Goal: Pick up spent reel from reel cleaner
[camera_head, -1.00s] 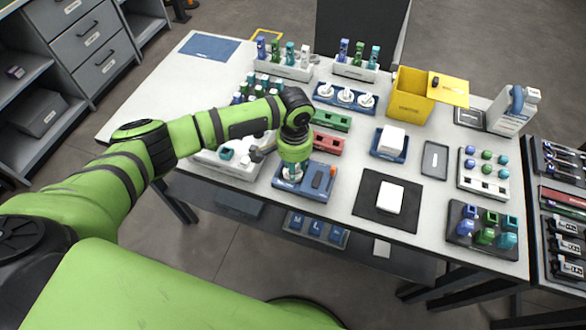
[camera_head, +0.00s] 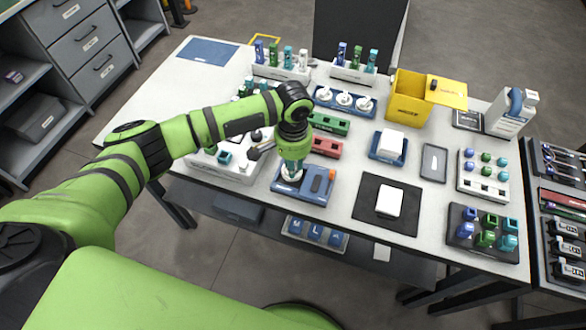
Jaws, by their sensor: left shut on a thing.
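My left gripper (camera_head: 291,173) points down over the left part of a blue tray-like base at the table's front edge, which looks like the reel cleaner (camera_head: 316,197). It is shut on a small whitish round piece, apparently the spent reel (camera_head: 289,178). The fingers and wrist hide most of the reel. I cannot tell whether the reel is clear of the base. A dark block and an orange-tipped piece sit on the base's right part. My right gripper is not in view.
A blue holder with white reels (camera_head: 344,98) stands behind, with a green tray (camera_head: 330,123) and a red tray (camera_head: 326,146) nearer. A white rack (camera_head: 226,165) is close on the left. A yellow bin (camera_head: 408,97) and a black mat (camera_head: 388,217) are to the right.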

